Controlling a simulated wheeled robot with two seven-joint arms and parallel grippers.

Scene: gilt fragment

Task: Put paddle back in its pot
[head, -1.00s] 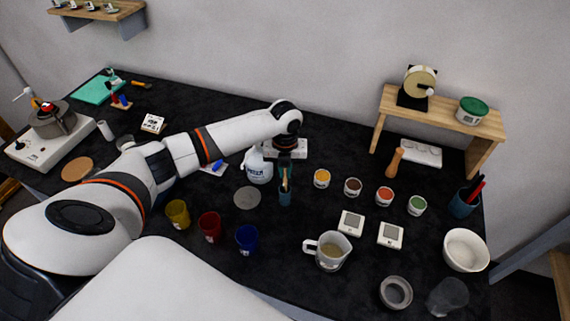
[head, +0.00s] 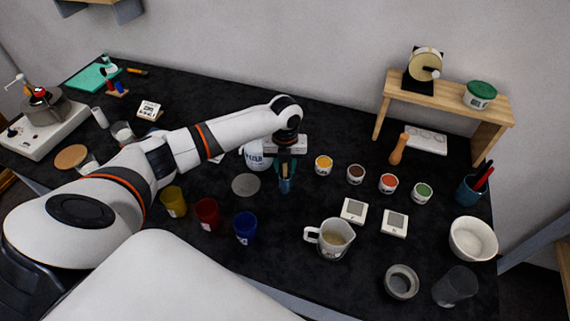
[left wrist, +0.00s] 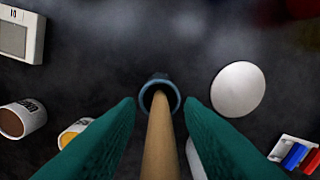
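The paddle shows as a pale wooden stick (left wrist: 160,140) in the left wrist view, with its far end inside the mouth of a small blue-grey pot (left wrist: 160,82). The pot (head: 285,186) stands on the black bench in the head view. My left gripper (left wrist: 160,102) has green fingers on either side of the stick, with a visible gap on both sides, so it is open around it. In the head view the left gripper (head: 286,167) points down right above the pot and largely hides the paddle. My right gripper is not in view.
A white labelled jug (head: 254,155) stands close left of the pot, with a grey disc (head: 246,185) nearby. Yellow (head: 173,201), red (head: 207,213) and blue (head: 245,228) cups are in front. Several small paint jars and a measuring jug (head: 331,239) lie to the right.

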